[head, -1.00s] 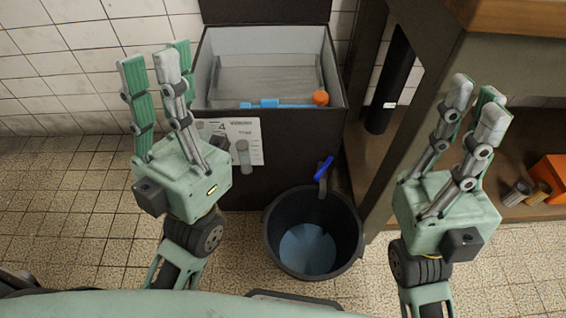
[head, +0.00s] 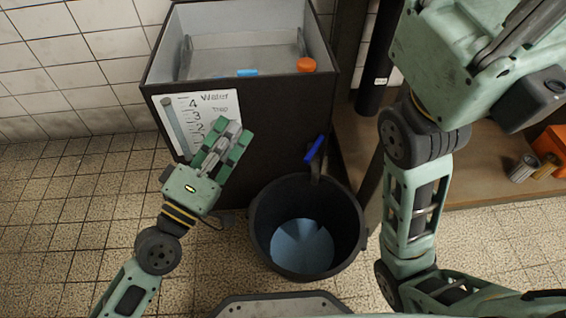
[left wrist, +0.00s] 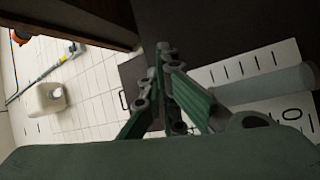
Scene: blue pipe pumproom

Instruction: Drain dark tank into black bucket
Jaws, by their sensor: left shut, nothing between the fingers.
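The dark tank (head: 258,125) stands against the wall, open at the top, with clear liquid inside and a white level label (head: 210,118) on its front. A spout with a blue handle (head: 315,149) sticks out low at its right, over the rim of the black bucket (head: 262,238). The bucket stands upright on the floor; its bottom looks bluish. My left gripper (head: 231,131) is shut and empty before the tank's front, left of the handle; it also shows in the left wrist view (left wrist: 165,58). My right gripper is raised at the upper right, fingertips outside the picture.
An orange float (head: 306,65) and a blue piece (head: 247,72) lie in the tank. A table with a lower shelf (head: 462,190) stands at the right, holding small cans (head: 522,168) and an orange box. The left wrist view shows a pale jug (left wrist: 46,98).

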